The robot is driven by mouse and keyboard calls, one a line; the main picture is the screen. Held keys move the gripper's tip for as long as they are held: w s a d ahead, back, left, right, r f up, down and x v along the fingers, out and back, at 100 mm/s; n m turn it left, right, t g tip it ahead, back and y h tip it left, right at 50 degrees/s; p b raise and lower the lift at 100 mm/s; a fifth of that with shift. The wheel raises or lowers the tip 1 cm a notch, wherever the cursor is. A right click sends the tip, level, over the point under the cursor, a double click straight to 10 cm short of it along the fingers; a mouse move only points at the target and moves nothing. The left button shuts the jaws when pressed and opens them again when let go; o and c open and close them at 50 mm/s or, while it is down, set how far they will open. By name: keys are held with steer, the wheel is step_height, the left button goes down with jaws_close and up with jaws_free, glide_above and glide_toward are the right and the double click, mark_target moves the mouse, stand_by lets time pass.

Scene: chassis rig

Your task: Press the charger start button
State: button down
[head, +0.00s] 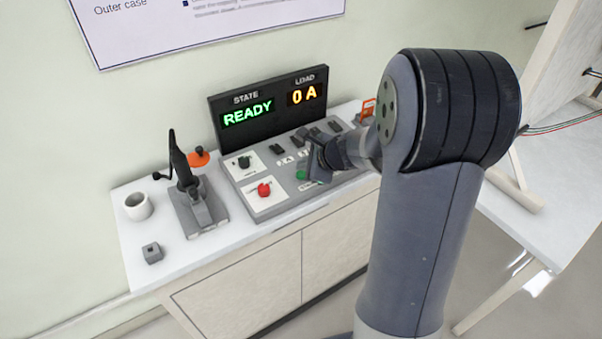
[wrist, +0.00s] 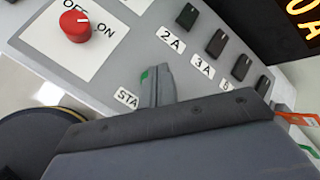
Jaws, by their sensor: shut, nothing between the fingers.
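The grey charger panel (head: 262,210) stands on a white-topped cabinet. Its green start button (head: 301,175) is at the lower middle, close to my gripper (head: 318,168). In the wrist view, a sliver of the green button (wrist: 147,73) shows beside the fingers of my gripper (wrist: 158,82), which hide the rest. A partly covered label (wrist: 126,98) reads "STA". My gripper is shut and empty, over or right at the button; I cannot tell whether it touches. The display (head: 268,105) reads READY and 0 A.
A red OFF/ON knob (wrist: 75,25) sits left of the button, with a black knob (head: 244,162) behind it. Black switches (wrist: 216,42) line the panel. A lever device (head: 200,208), white cup (head: 138,206) and small grey block (head: 153,253) stand left.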

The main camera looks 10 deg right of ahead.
steer(key=shift+f, duration=0.1)
stand_by(0.4)
steer(key=shift+f+b, duration=0.3)
steer(key=shift+b, duration=0.2)
steer(key=shift+f+b, duration=0.45)
steer(key=shift+b, duration=0.05)
stand_by(0.4)
stand_by(0.4)
steer(key=shift+r+p, duration=0.75)
steer(key=shift+r, duration=0.1)
step_height(320, 180, up, 5)
steer(key=p, duration=0.4)
steer(key=shift+r, duration=0.1)
stand_by(0.5)
